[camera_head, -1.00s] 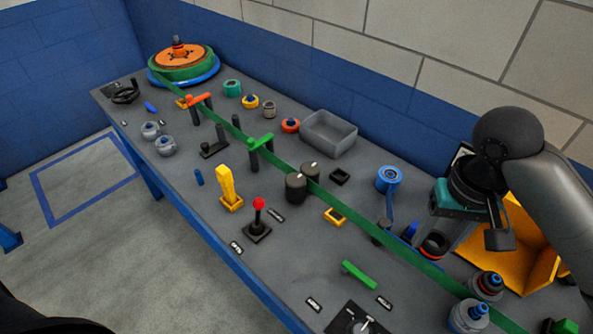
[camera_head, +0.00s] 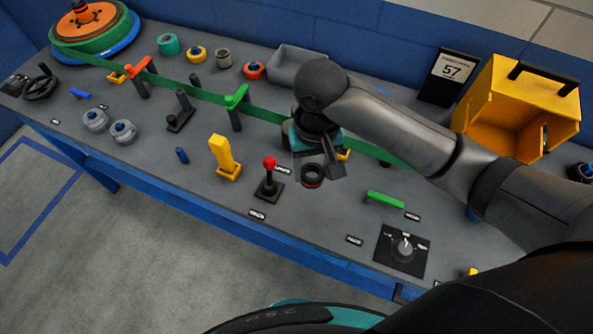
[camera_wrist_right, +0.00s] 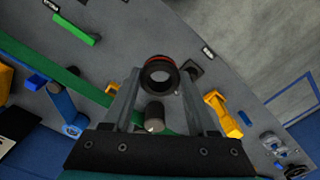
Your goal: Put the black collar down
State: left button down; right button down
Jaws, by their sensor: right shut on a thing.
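The black collar (camera_head: 313,176) is a short dark ring with an orange-red band. My right gripper (camera_head: 318,170) is shut on it and holds it over the middle of the grey panel, just right of the red-knobbed joystick (camera_head: 269,178). In the right wrist view the collar (camera_wrist_right: 160,77) sits between the two fingertips, with its hole facing the camera. Whether it touches the panel surface I cannot tell. My left gripper is not in view.
The green belt (camera_head: 206,93) runs across the panel behind the collar. A yellow lever (camera_head: 222,152) stands left, a green bar (camera_head: 385,199) and a dial (camera_head: 403,249) lie right. A yellow bin (camera_head: 490,112) stands at the back right. Bare panel (camera_head: 315,225) shows in front.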

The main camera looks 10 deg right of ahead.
jog(key=b, duration=0.2)
send_over(309, 210)
notch_tip(309, 210, down, 12)
jog(key=shift+s+f, duration=0.1)
jog(key=shift+f+b, duration=0.65)
jog(key=shift+f, duration=1.65)
jog(key=shift+f, duration=0.15)
jog(key=shift+c, duration=1)
grip_release()
notch_tip(309, 210, up, 12)
jog(key=p, duration=0.2)
jog(key=shift+r+p, duration=0.2)
jog(key=shift+p, duration=0.15)
